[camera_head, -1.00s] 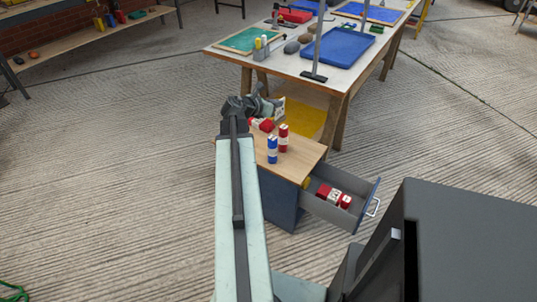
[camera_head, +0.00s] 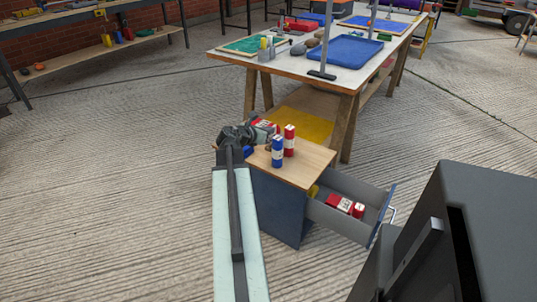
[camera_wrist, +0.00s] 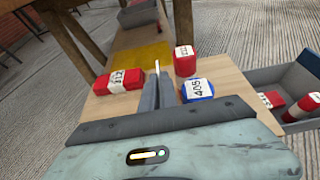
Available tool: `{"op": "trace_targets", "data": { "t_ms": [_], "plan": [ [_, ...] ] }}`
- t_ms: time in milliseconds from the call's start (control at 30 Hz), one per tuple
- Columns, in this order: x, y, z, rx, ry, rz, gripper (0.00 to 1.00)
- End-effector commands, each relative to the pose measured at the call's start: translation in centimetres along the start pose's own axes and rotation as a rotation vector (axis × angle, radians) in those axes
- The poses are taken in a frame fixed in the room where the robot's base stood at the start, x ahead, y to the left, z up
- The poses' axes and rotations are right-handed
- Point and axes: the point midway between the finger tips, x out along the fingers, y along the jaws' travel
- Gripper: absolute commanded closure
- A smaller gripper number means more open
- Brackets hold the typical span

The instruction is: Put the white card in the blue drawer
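The blue drawer (camera_head: 336,222) is pulled out to the right of a dark blue cabinet (camera_head: 276,203). It has grey walls and a blue front, and red-and-white boxes lie in it. In the wrist view the drawer (camera_wrist: 290,76) is at the right edge. My gripper (camera_wrist: 159,84) is over the cabinet's wooden top, left of the drawer. Its fingers are close together on a thin white strip, which looks like the white card (camera_wrist: 157,67) seen edge-on. In the head view my gripper (camera_head: 242,135) hides the card.
On the cabinet top stand a blue can (camera_head: 277,151) and a red can (camera_head: 289,140). A red labelled box (camera_wrist: 118,80) lies left of my fingers. A workbench (camera_head: 345,75) with a blue tray stands behind. Floor left of the cabinet is clear.

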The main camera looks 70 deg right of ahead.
Motion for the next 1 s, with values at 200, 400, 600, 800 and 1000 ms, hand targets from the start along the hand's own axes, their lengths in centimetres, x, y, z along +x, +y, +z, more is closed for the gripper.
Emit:
{"op": "trace_targets", "data": {
  "t_ms": [200,400,600,800,1000],
  "plan": [
    [0.4,0.0,-1.0,0.0,0.0,0.0,1.0],
    [1.8,0.0,-4.4,0.0,0.0,0.001,1.0],
    [1.9,0.1,-4.6,0.0,0.0,0.001,1.0],
    [2.0,0.1,-4.9,-0.001,0.0,0.001,1.0],
    [1.9,0.1,-4.9,0.0,0.0,0.001,0.88]
  ]
}}
